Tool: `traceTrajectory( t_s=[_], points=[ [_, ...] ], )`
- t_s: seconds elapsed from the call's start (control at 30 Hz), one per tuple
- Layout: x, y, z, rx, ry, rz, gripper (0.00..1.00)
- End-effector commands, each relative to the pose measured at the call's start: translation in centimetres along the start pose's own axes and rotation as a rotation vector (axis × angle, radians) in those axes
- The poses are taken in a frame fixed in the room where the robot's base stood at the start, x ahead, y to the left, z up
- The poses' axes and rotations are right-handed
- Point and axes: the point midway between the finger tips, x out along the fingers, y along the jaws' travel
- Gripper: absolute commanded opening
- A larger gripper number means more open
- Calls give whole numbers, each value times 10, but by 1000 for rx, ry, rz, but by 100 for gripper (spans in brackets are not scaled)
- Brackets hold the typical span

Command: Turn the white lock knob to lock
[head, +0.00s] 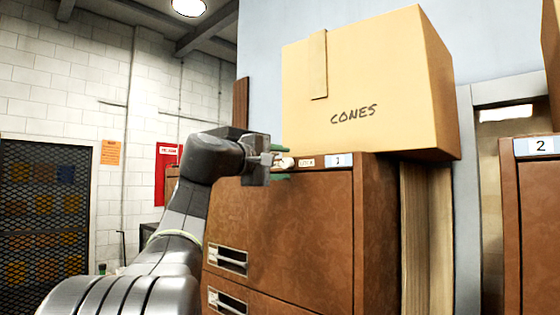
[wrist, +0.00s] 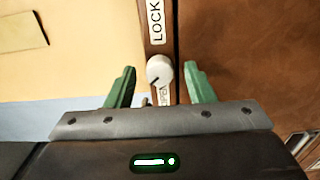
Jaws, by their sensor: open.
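The white lock knob (wrist: 159,71) sits on the brown cabinet's top strip, between a LOCK label (wrist: 156,22) and a partly hidden OPEN label (wrist: 163,95) in the wrist view. Its dark mark slants to the lower left, toward the OPEN side. My gripper (wrist: 160,67) is open, with one green finger on each side of the knob and a visible gap to both. In the head view my gripper (head: 275,161) is at the cabinet's top front edge, beside the knob (head: 287,163), which it partly hides.
A cardboard box marked CONES (head: 365,90) stands on the brown cabinet (head: 290,235), just above the knob. A second cabinet labelled 2 (head: 540,220) stands at the right. Drawer handles (head: 228,260) show lower on the cabinet front. A mesh cage (head: 45,215) is at the far left.

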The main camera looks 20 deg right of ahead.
Motion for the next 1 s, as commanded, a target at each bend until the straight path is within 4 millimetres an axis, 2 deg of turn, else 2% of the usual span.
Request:
traceTrajectory(
  t_s=[0.23,0.47,0.77,1.0],
  points=[
    [1,0,0,0,0,0,48],
    [0,0,0,0,0,0,4],
    [1,-2,0,27,0,-1,4],
    [1,-3,-1,146,-2,-1,4]
  ],
)
